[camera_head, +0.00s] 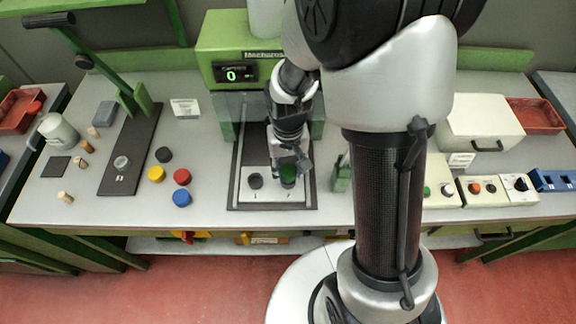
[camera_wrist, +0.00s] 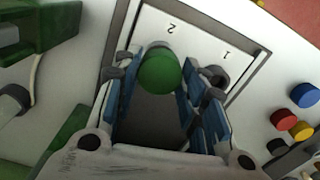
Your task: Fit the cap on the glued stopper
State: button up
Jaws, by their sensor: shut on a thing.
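My gripper (camera_head: 289,168) is over the grey plate (camera_head: 272,205) in front of the green machine, at the spot marked 2. It is shut on a green cap (camera_head: 288,183). In the wrist view the cap (camera_wrist: 158,72) shows between my blue-padded fingers, beside the printed 2. A small pale edge shows at the cap's far side. The glued stopper cannot be made out; whatever is under the cap is hidden. A dark round seat (camera_head: 255,181) at the spot marked 1 is to the left and looks empty.
Black (camera_head: 164,155), yellow (camera_head: 156,174), red (camera_head: 181,177) and blue (camera_head: 182,198) caps stand to the left. Several corks (camera_head: 65,197) lie near a dark lever-press board (camera_head: 130,150). The green machine (camera_head: 240,50) reads 0. Control boxes (camera_head: 480,190) stand at right.

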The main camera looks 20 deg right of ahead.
aim_at(288, 171)
jog(key=shift+f+b, duration=0.35)
jog(key=shift+f, duration=0.1)
dwell(0.4)
jog(key=o, duration=0.8)
jog(key=shift+o, duration=0.2)
notch_tip(288, 171, up, 12)
dwell(0.5)
jog(key=s+r+n+t, duration=0.1)
jog(key=s+r+t, duration=0.3)
jog(key=s+r, duration=0.7)
jog(key=s, duration=0.4)
jog(key=shift+n+t, duration=0.3)
